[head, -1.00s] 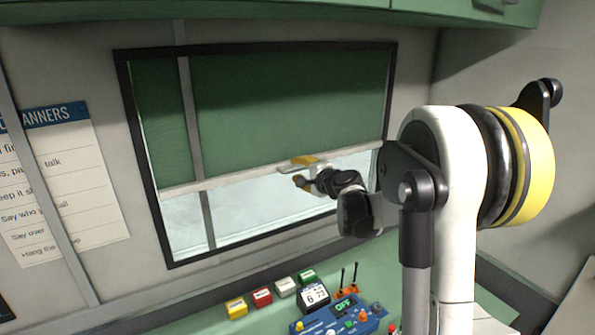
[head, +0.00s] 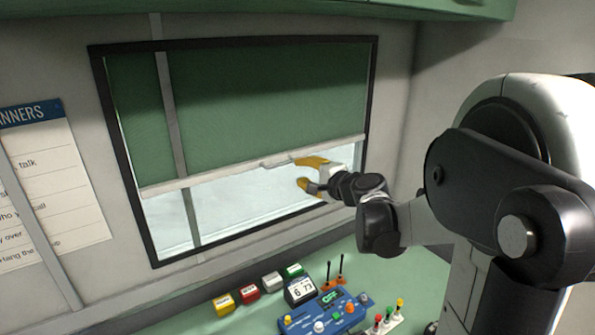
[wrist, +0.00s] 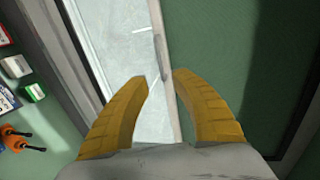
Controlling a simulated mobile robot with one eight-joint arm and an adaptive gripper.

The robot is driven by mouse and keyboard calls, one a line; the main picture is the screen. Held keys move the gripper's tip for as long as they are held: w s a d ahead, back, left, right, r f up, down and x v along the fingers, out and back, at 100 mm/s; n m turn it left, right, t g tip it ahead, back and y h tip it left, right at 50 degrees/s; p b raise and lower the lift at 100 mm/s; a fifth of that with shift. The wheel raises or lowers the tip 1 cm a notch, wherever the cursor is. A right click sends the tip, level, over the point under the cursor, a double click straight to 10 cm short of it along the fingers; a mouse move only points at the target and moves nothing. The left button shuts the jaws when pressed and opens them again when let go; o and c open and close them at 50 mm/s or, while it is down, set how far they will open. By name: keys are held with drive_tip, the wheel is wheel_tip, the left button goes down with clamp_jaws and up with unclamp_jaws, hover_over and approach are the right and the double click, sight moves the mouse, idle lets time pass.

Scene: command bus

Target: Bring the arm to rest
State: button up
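My gripper (head: 301,172) is in front of the window in the head view, close to the lower edge of a green blind (head: 260,105). Its yellow fingers are spread apart with nothing between them. In the wrist view the two fingertips (wrist: 162,77) stand open, with the blind's pale bottom bar (wrist: 165,60) beyond the gap. A small handle (head: 278,163) sits on that bar, just left of the upper finger. I cannot tell whether the finger touches it. My arm reaches in from the right, bent at the elbow.
Below the window, a green desk holds a blue control panel (head: 338,312), a small display (head: 300,290), several coloured blocks (head: 248,288) and orange-based antennas (head: 335,283). A printed poster (head: 55,180) hangs at left. Green cabinets (head: 300,8) run above.

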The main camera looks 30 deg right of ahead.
idle(0.4)
drive_tip(key=s+a+f+n+g+y+b, duration=0.1)
drive_tip(key=s+a+f+n+g+b, duration=0.25)
drive_tip(key=a, duration=0.55)
drive_tip(key=s+a+f+n+g+y+b, duration=0.1)
drive_tip(key=s+a+f+n+b, duration=0.1)
drive_tip(key=s+a+f+n, duration=0.5)
drive_tip(key=s+a+f+n+g+h+b, duration=0.1)
drive_tip(key=s+a+f+n+g+b, duration=0.1)
drive_tip(key=s+f, duration=0.3)
drive_tip(key=s+a+f+n+g+h+b, duration=0.1)
drive_tip(key=s+a+f+n+g+b, duration=0.1)
drive_tip(key=s, duration=0.9)
wheel_tip(320, 180, down, 3)
drive_tip(key=a+n+b, duration=0.1)
drive_tip(key=a+n, duration=0.1)
drive_tip(key=n, duration=0.1)
drive_tip(key=shift+s+h, duration=0.3)
drive_tip(key=shift+s, duration=0.05)
